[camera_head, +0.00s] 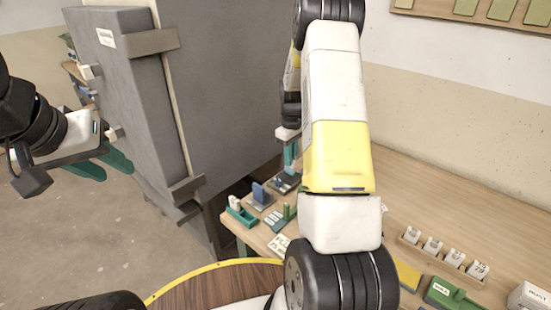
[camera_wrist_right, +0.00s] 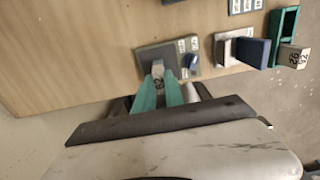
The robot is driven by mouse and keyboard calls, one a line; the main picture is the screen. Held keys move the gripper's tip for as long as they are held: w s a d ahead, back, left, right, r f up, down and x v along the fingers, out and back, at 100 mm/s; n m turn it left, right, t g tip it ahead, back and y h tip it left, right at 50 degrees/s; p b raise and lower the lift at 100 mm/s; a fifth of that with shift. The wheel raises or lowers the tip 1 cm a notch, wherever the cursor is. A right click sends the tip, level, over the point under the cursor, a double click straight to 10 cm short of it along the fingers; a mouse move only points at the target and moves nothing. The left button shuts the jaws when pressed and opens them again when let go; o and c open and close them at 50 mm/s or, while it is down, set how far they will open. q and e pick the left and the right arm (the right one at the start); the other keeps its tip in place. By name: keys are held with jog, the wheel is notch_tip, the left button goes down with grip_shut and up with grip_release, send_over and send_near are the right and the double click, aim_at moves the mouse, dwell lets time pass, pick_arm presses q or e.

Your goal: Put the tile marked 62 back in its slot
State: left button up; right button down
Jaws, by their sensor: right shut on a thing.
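My right gripper (camera_wrist_right: 159,90) has its green fingers shut on a small pale tile (camera_wrist_right: 157,70), whose dark marking looks like 62. The tile is over or against a dark grey plate (camera_wrist_right: 148,54) on the table; I cannot tell whether it touches. In the head view the right gripper (camera_head: 290,155) points down at this plate (camera_head: 283,186), partly hidden by my arm, and the tile is too small to make out. My left gripper (camera_head: 104,163) is open and empty, in the air left of the table. I cannot make out the tile's slot.
A pale block (camera_wrist_right: 296,56) with numbers stands at a green tray (camera_wrist_right: 287,22). A blue block (camera_wrist_right: 254,52) is beside it. Small tiles (camera_wrist_right: 190,43) and a small blue piece (camera_wrist_right: 190,62) lie near the grey plate. A large grey cabinet (camera_head: 215,80) stands behind.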

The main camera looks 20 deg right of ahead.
jog(key=shift+r, duration=3.2)
